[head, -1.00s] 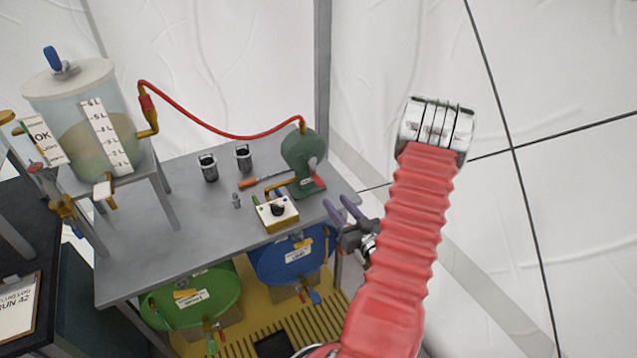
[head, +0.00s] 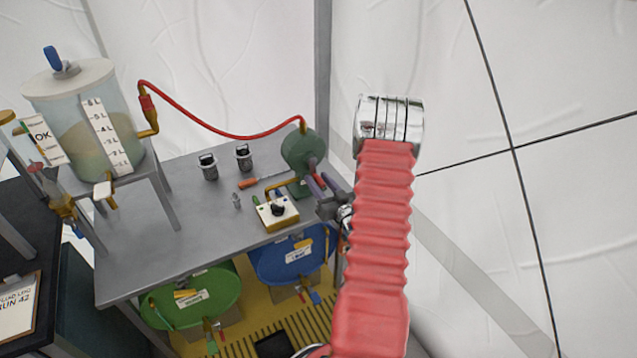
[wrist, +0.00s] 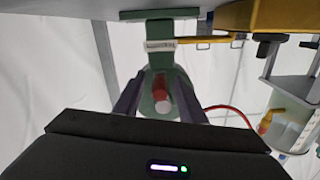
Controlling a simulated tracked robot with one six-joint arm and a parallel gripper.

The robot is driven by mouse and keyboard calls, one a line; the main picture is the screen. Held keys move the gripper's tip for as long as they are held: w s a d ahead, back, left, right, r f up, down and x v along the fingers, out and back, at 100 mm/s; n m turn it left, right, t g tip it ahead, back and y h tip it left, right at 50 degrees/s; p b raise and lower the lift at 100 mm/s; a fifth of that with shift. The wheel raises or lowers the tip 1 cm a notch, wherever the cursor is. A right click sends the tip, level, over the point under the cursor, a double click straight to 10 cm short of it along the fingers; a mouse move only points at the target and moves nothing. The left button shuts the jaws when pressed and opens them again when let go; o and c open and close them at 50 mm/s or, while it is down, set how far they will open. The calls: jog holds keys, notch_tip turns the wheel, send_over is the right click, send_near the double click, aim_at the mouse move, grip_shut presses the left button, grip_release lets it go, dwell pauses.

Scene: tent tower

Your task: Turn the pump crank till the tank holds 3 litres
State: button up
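The green pump (head: 300,148) stands at the right end of the grey bench, also seen upside down in the wrist view (wrist: 150,98). Its red crank handle (wrist: 160,88) has a pale end facing the wrist camera. My gripper (head: 318,182) is at the pump's right side. In the wrist view my gripper (wrist: 160,98) is open, one finger on each side of the handle, with gaps showing.
A red hose (head: 215,133) joins tank and pump. A yellow-and-white control box (head: 277,213), two dark cups (head: 208,167) and an orange-handled screwdriver (head: 250,183) are on the bench (head: 190,225). Green and blue drums stand underneath. White tent wall (head: 530,220) lies right.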

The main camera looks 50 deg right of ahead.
grip_shut()
dwell(0.4)
jog(key=shift+a, duration=0.1)
